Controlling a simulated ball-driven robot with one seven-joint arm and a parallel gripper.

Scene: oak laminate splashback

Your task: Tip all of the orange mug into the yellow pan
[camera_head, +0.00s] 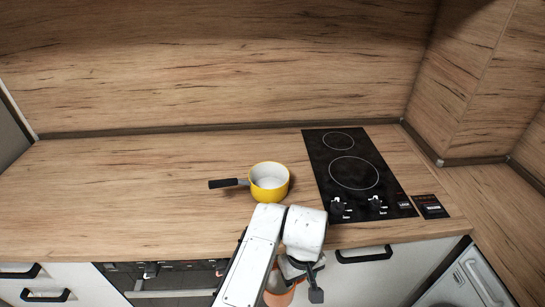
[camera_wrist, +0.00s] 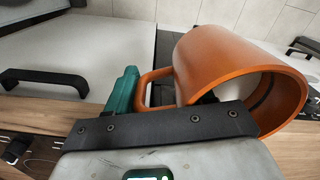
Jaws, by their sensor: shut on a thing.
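The yellow pan (camera_head: 269,182) stands upright on the wooden counter, left of the hob. Its pale inside looks empty, and its black handle points left. My gripper (camera_head: 292,274) is in front of the counter's front edge, partly hidden by my white arm. It is shut on the orange mug (camera_head: 277,292), which shows only in part in the head view. In the wrist view, the mug (camera_wrist: 222,68) is large, with its handle between the jaws beside a teal finger pad (camera_wrist: 122,92). Its mouth faces right in that picture. The inside looks pale; I cannot tell its contents.
A black hob (camera_head: 352,172) with knobs lies right of the pan. A small dark panel (camera_head: 430,206) sits by its front right corner. The counter (camera_head: 120,195) left of the pan is clear. Drawers with black handles (camera_head: 364,255) are below the front edge.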

